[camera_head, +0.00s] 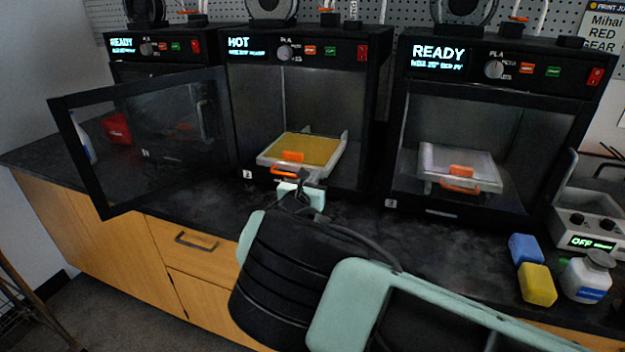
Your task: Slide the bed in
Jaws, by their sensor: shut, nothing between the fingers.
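The bed (305,149) of the middle printer (297,92) has a yellow-gold top and a light frame. It sits at the floor of the open chamber, with its orange front handle (284,172) at the chamber's front edge. The printer's display reads HOT. My gripper (304,183) is shut and empty, just in front of and slightly below the bed's handle; the picture does not show clearly whether it touches. My arm hides part of the counter below. The middle printer's glass door (150,140) stands swung open to the left.
The right printer (490,110) reads READY and holds a pale bed (459,167) with an orange handle. A left printer (150,45) stands behind the open door. Blue (525,248) and yellow (537,284) blocks, a white bottle (586,277) and a device reading OFF (590,220) are at right.

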